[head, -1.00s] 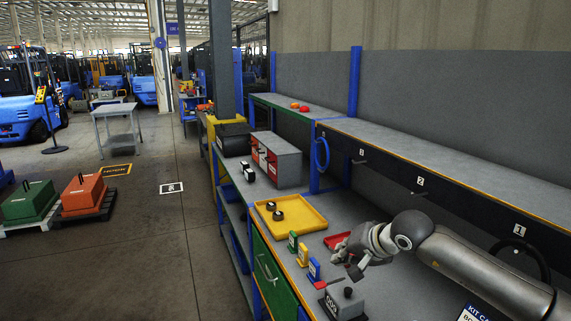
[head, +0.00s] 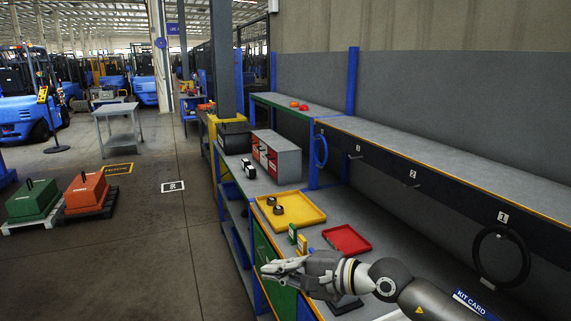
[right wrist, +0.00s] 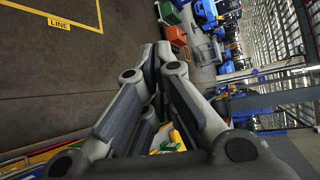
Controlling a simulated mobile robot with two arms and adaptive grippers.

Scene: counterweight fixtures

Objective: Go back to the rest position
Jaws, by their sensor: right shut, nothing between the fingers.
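My right gripper (head: 272,271) is shut and empty. In the head view it hangs in front of the workbench's front edge, pointing left, with my right arm coming in from the lower right. In the right wrist view its fingers (right wrist: 160,60) meet at their tips, with nothing between them. My left gripper is in neither view. The right arm hides part of the bench front and some of the small items on it.
The bench holds a yellow tray (head: 316,208) with two dark round parts, a red tray (head: 347,239), and small green (head: 292,234) and yellow (head: 302,244) blocks. The floor (head: 130,250) on the left is open.

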